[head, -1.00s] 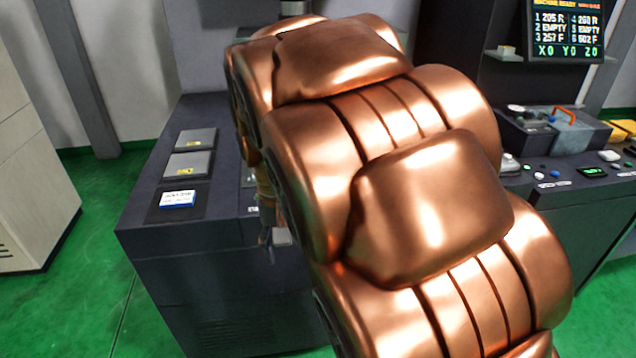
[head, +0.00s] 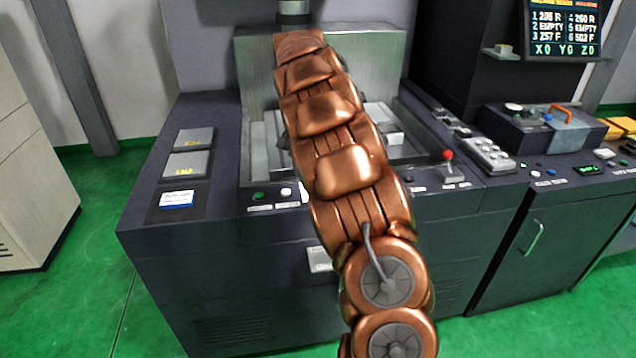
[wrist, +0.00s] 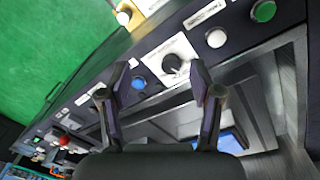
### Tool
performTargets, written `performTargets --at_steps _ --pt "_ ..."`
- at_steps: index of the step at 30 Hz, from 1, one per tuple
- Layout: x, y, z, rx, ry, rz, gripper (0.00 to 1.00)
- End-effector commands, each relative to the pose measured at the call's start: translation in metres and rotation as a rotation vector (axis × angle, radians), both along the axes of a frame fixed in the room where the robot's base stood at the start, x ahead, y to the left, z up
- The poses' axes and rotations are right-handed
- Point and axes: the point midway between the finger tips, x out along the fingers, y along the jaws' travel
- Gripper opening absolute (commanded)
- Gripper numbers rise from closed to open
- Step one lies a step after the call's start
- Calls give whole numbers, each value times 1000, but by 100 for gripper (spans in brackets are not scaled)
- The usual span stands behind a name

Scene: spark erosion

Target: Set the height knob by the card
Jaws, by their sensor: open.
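A black round knob (wrist: 173,65) on a white square plate sits on the dark front panel in the wrist view. I take it for the height knob; its marks are too small to read. My gripper (wrist: 159,68) is open, one finger on each side of the knob in the picture. Whether it touches the knob I cannot tell. In the head view my copper arm hides the gripper and knob. A small white and blue rectangle (head: 177,200), possibly the card, lies on the machine's left top; its writing is unreadable.
A blue button (wrist: 138,83), a white button (wrist: 216,38) and a green button (wrist: 263,11) flank the knob. A red-topped lever (head: 447,156) stands at the right. The metal tank (head: 250,70) rises behind. Green floor (head: 90,240) is open at left.

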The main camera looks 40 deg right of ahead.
Motion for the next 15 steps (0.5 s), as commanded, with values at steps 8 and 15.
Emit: performTargets --at_steps 8,15 --pt "29 -47 -26 38 -38 -93 64" --pt "38 -62 -37 58 -60 -127 64"
